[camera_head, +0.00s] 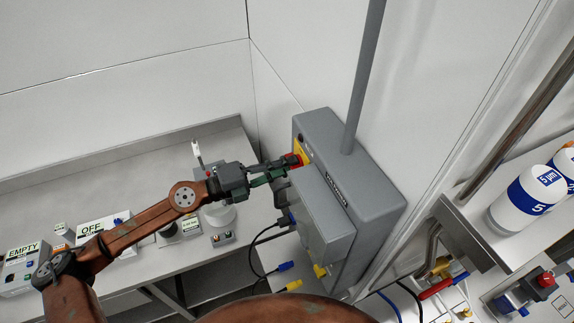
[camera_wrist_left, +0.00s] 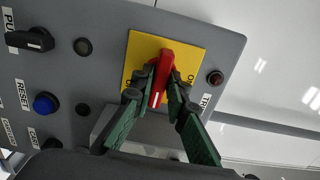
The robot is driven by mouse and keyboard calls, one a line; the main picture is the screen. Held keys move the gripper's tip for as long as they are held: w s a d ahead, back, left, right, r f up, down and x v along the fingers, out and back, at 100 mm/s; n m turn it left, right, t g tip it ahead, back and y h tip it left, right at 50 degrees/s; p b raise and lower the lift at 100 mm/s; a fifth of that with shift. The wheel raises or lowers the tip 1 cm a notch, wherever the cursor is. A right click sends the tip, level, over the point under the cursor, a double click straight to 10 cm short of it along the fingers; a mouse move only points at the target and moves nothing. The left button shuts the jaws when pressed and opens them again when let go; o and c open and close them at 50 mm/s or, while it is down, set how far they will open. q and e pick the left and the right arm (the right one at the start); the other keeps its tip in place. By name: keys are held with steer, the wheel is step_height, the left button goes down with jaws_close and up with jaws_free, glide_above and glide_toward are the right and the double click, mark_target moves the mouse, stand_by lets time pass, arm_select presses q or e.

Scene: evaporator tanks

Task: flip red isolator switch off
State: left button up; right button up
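The red isolator switch (camera_wrist_left: 163,69) is a red handle on a yellow plate (camera_wrist_left: 188,52) on the grey control box. In the left wrist view it stands nearly upright, slightly tilted, with a white mark near its lower end. In the head view my left gripper (camera_head: 289,163) reaches the switch at the box's left side. My right gripper is out of view.
A bench (camera_head: 150,163) with labelled devices lies left; white bottles (camera_head: 530,195) stand right.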

arm_select(q)
steer(key=o, duration=0.3)
steer(key=shift+o, duration=0.2)
steer(key=v, duration=1.2)
steer(key=shift+w, duration=0.1)
